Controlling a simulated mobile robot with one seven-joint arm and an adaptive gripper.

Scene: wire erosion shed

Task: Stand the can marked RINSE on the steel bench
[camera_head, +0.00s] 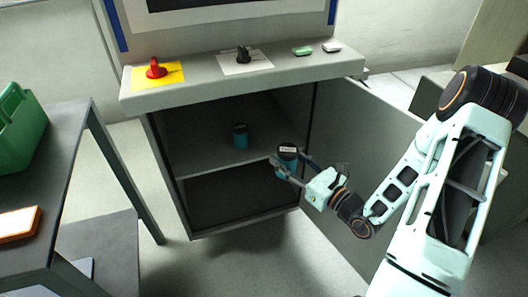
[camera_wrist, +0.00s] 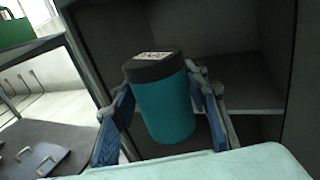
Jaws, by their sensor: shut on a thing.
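My gripper (camera_head: 288,166) is shut on a teal can (camera_head: 287,153) with a dark lid and a white label on top. I cannot read the label. In the wrist view the can (camera_wrist: 165,108) stands nearly upright, slightly tilted, between the two blue-padded fingers. It is held at the front of an open cabinet. A second teal can (camera_head: 240,136) with a dark lid stands on the cabinet's shelf (camera_head: 205,155), left of my gripper. A grey bench (camera_head: 55,150), perhaps the steel bench, stands at the left; its edge also shows in the wrist view (camera_wrist: 35,47).
A green crate (camera_head: 18,130) and an orange-edged object (camera_head: 18,222) sit on the bench, with bare top between. The cabinet's open door (camera_head: 365,150) stands right of my gripper. The cabinet top carries a red knob (camera_head: 155,68) and a black knob (camera_head: 243,55).

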